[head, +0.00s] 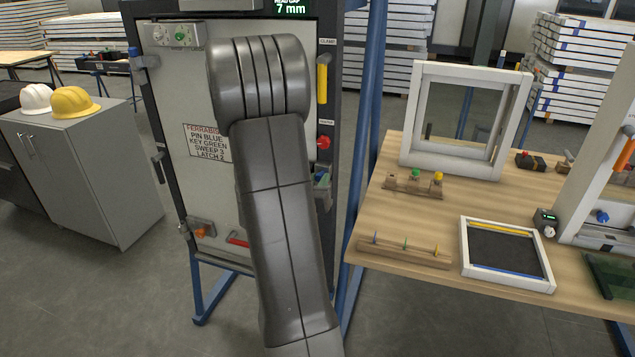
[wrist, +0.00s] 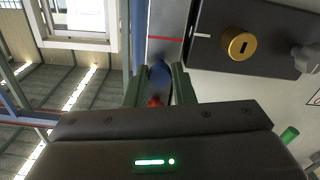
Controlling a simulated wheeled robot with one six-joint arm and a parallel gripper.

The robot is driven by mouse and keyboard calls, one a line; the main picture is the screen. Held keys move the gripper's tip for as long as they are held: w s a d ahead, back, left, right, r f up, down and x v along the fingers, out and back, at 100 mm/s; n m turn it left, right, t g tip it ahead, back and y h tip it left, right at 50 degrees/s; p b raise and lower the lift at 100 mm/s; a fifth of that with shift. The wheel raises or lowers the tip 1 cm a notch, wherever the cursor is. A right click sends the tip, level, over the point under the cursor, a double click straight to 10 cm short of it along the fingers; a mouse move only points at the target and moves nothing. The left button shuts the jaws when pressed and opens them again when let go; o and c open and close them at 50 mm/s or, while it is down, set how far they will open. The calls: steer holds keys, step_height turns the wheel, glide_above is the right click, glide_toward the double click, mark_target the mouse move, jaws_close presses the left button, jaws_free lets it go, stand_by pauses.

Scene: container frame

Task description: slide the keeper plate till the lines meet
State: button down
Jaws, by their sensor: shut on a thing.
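In the wrist view, the keeper plate is a grey metal strip (wrist: 165,22) with a red line across it. Beside it on the right is a black lock case (wrist: 230,15) with a short white line and a brass key cylinder. The red line sits slightly lower in the picture than the white line, a little nearer my gripper. My gripper (wrist: 157,80) has its green fingers on either side of a blue tab (wrist: 158,72) at the plate's near end and is shut on it. A red part shows between the fingers. In the head view my arm hides most of this area.
The door panel (head: 180,95) stands in a dark frame with a display reading 7 mm above. A yellow handle (head: 322,80) and a red knob (head: 323,142) are on the right post. A wooden bench (head: 390,235) stands right; a grey cabinet (head: 90,190) left.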

steer(key=shift+f+b, duration=0.45)
steer(key=shift+b, duration=0.15)
steer(key=c, duration=1.2)
jaws_free()
steer(key=shift+r, duration=0.1)
steer(key=shift+c, duration=0.2)
steer(key=shift+s, duration=0.1)
steer(key=b+v, duration=0.1)
steer(key=v, duration=1.2)
steer(key=shift+s, duration=0.3)
steer(key=shift+w+a, duration=0.1)
steer(key=p+x, duration=0.2)
steer(key=x, duration=1.1)
steer(key=shift+w+r, duration=0.2)
steer(key=shift+w, duration=0.1)
